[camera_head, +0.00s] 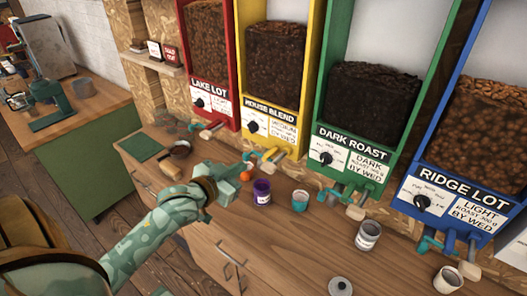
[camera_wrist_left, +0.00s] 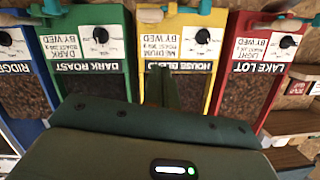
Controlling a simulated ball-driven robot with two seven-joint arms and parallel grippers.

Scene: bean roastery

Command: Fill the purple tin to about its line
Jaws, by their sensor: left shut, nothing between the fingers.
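The purple tin (camera_head: 262,194) stands upright on the wooden counter below the yellow House Blend dispenser (camera_head: 272,85). It has a pale label; its fill level is too small to tell. My left gripper (camera_head: 242,166) is shut and empty, left of and above the tin, close to the teal lever (camera_head: 252,157) under House Blend. I cannot tell whether it touches the lever. In the left wrist view, the shut fingers (camera_wrist_left: 163,88) point toward the House Blend dispenser (camera_wrist_left: 190,40), which appears upside down. My right gripper is not in view.
Red Lake Lot (camera_head: 208,45), green Dark Roast (camera_head: 365,110) and blue Ridge Lot (camera_head: 475,130) dispensers flank House Blend.

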